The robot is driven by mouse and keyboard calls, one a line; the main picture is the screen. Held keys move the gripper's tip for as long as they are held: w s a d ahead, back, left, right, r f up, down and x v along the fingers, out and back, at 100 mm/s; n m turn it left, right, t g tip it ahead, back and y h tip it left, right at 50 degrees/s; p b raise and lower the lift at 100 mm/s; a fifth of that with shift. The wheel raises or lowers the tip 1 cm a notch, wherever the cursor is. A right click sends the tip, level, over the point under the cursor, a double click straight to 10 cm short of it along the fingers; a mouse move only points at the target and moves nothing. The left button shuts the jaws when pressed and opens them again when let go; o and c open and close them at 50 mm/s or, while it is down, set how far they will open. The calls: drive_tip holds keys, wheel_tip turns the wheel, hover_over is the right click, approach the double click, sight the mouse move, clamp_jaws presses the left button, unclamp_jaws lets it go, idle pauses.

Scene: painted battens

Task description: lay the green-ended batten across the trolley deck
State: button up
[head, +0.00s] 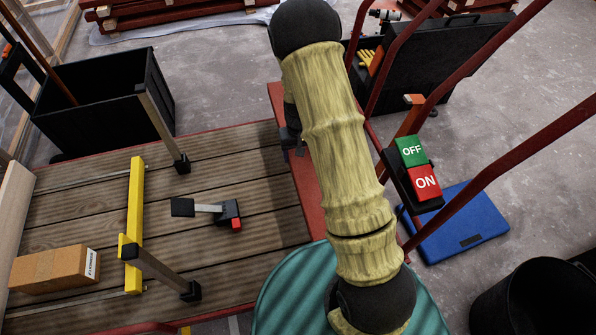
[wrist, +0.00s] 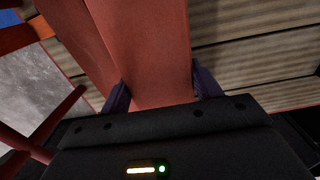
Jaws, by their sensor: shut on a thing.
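My gripper (wrist: 161,90) is shut on a red-brown batten (wrist: 150,45), whose sides lie between the two dark fingers in the wrist view. No green end shows, so I cannot tell which batten it is by its end colour. In the head view my arm hides most of the gripper; a red-brown board (head: 308,200), probably the same batten, shows beside the arm at the deck's right end. The trolley deck (head: 90,185) is of brown planks with a red edge. Whether the batten touches the deck is hidden.
On the deck are a yellow bar (head: 135,215), a cardboard box (head: 50,270), a black-and-grey tool (head: 205,208) and black-capped posts (head: 160,125). Red handle rails (head: 480,180) carry an ON/OFF switch (head: 418,170).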

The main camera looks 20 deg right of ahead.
wheel_tip(320, 180, down, 4)
drive_tip(key=shift+a+f+b, duration=0.1)
drive_tip(key=shift+a+b, duration=0.05)
drive_tip(key=shift+b, duration=0.75)
drive_tip(key=shift+w, duration=0.1)
wheel_tip(320, 180, down, 4)
drive_tip(key=shift+r+b, duration=0.1)
drive_tip(key=shift+b, duration=1.15)
drive_tip(key=o, duration=1.8)
drive_tip(key=shift+c, duration=0.2)
wheel_tip(320, 180, up, 11)
drive_tip(key=p, duration=0.7)
drive_tip(key=shift+r, duration=0.5)
